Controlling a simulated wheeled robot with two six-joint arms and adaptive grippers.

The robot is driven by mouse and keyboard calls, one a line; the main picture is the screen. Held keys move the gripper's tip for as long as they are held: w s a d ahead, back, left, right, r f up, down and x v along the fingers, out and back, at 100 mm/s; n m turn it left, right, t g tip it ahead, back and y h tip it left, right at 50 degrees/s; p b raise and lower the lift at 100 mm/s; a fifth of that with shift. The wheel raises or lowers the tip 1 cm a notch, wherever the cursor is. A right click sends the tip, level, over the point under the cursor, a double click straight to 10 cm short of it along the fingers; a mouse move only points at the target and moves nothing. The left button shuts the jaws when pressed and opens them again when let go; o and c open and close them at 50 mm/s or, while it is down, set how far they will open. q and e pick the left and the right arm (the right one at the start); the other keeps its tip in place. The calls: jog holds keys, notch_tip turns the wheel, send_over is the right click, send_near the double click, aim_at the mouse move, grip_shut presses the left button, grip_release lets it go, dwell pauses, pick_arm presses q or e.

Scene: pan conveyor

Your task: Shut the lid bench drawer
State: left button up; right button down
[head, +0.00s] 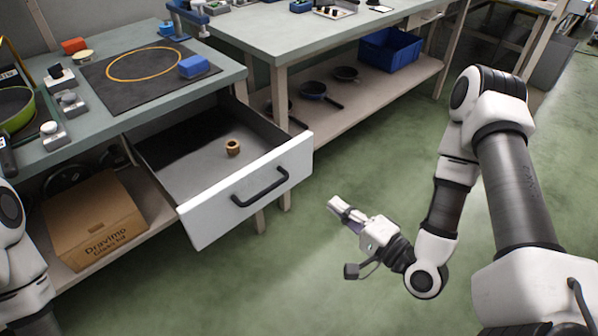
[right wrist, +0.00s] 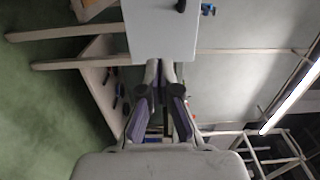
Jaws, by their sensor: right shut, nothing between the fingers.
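The lid bench drawer (head: 222,213) is pulled well out from under the left bench, with its white front and black bar handle (head: 262,188) facing the open floor. A small brown ring-shaped item (head: 233,147) lies inside it. My right gripper (head: 334,204) is shut and empty, to the right of the drawer front and apart from it, above the floor. In the right wrist view, the shut fingers (right wrist: 160,68) point toward the white drawer front (right wrist: 163,32), and part of its dark handle shows at the top. My left gripper is out of view; only part of my left arm shows.
A cardboard box (head: 95,222) stands on the shelf below. A second bench (head: 300,38) stands behind. Floor in front of the drawer is clear.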

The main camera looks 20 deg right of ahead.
jog(key=b, duration=0.9)
send_near(291, 171)
jog(key=x, duration=0.4)
jog(key=shift+p+x, duration=0.65)
jog(key=shift+x, duration=0.5)
jog(key=shift+w+a, duration=0.2)
jog(key=shift+w, duration=0.25)
jog(key=shift+w, duration=0.1)
